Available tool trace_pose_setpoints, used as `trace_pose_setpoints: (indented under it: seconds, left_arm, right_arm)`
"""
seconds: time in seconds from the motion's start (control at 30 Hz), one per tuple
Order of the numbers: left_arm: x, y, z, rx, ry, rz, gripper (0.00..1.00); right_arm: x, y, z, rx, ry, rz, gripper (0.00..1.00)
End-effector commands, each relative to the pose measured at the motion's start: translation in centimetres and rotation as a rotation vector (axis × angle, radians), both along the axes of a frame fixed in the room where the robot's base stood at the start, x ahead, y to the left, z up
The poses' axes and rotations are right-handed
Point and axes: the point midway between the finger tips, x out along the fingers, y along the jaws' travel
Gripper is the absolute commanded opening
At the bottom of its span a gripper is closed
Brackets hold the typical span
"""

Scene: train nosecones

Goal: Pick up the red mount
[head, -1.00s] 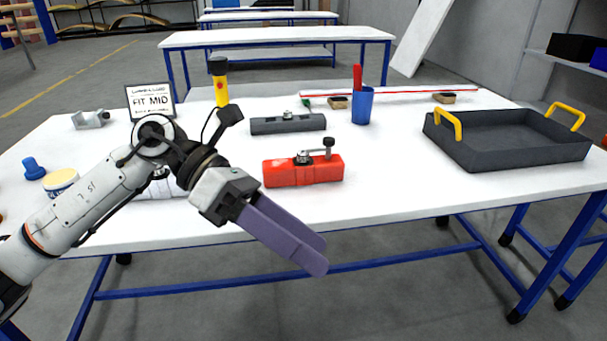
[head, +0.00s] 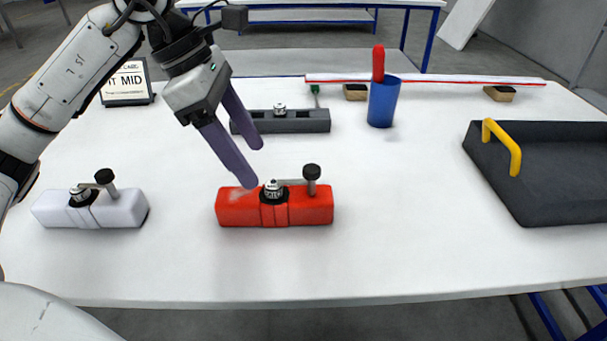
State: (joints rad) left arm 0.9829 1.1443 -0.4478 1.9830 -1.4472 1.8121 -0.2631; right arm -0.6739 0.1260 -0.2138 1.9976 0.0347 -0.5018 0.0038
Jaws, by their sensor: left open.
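The red mount (head: 300,206) is a red block with a dark collar and a small lever with a black knob on top. It lies on the white table in the middle of the head view. My left gripper (head: 252,165) has two long purple fingers, apart and empty. The fingers point down and right, with the nearer fingertip just above or behind the left half of the red mount; I cannot tell if it touches. My right gripper is not in view.
A white mount (head: 118,212) stands left of the red one. A dark grey mount (head: 298,121) lies behind. A blue cup (head: 384,104) holds a red-handled tool. A sign (head: 127,88) stands back left. Table between mount and tray is clear.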

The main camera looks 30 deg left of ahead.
Motion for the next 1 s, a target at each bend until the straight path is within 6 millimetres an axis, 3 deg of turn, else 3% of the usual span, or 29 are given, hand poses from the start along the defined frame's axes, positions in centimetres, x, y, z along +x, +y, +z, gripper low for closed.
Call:
trace_pose_setpoints:
  seconds: [0.17, 0.4, 0.8, 1.0]
  left_arm:
    - [0.1, -0.4, -1.2, 0.0, 0.004, -0.002, 0.66]
    - [0.8, -1.6, -4.4, -0.002, 0.003, -0.002, 0.66]
    - [1.0, -3.3, -9.1, -0.003, 0.003, -0.001, 0.66]
    - [1.2, -3.5, -9.7, -0.001, 0.0, 0.0, 0.66]
  right_arm:
    - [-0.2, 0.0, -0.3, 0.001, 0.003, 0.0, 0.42]
    - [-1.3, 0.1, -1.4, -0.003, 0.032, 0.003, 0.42]
    - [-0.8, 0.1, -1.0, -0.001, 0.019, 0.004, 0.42]
    - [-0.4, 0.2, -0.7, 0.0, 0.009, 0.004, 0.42]
